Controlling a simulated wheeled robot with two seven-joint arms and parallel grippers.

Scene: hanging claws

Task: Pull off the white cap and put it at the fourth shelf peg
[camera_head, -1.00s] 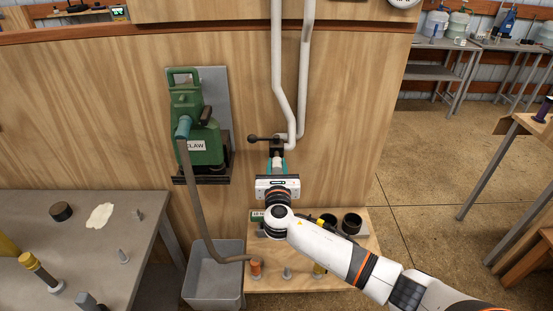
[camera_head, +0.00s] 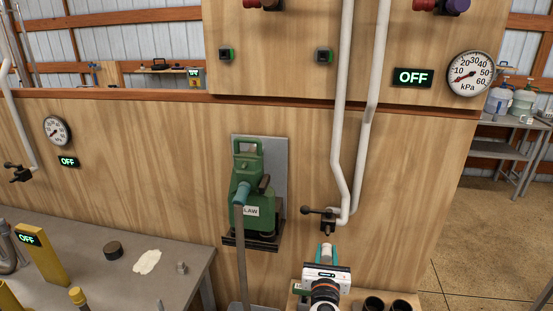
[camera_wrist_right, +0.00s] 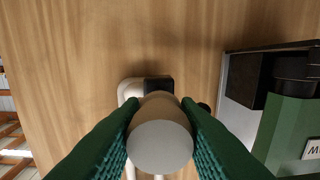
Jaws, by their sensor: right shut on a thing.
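My right gripper (camera_head: 327,250) is below the black outlet (camera_head: 327,227) of the wall pipe. It is shut on the white cap (camera_wrist_right: 160,145), which fills the space between its dark green ribbed fingers in the right wrist view. In the head view the cap is small between the fingertips, and a narrow gap shows between it and the outlet. The low wooden shelf (camera_head: 296,302) shows only as an edge at the bottom. Its pegs are out of view. My left gripper is not in view.
A green CLAW machine (camera_head: 250,190) hangs on the wall left of the pipe, with a hose running down. A black valve handle (camera_head: 314,211) sticks out beside the outlet. Dark cups (camera_head: 374,303) stand right of my gripper. A grey table (camera_head: 190,252) is at the left.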

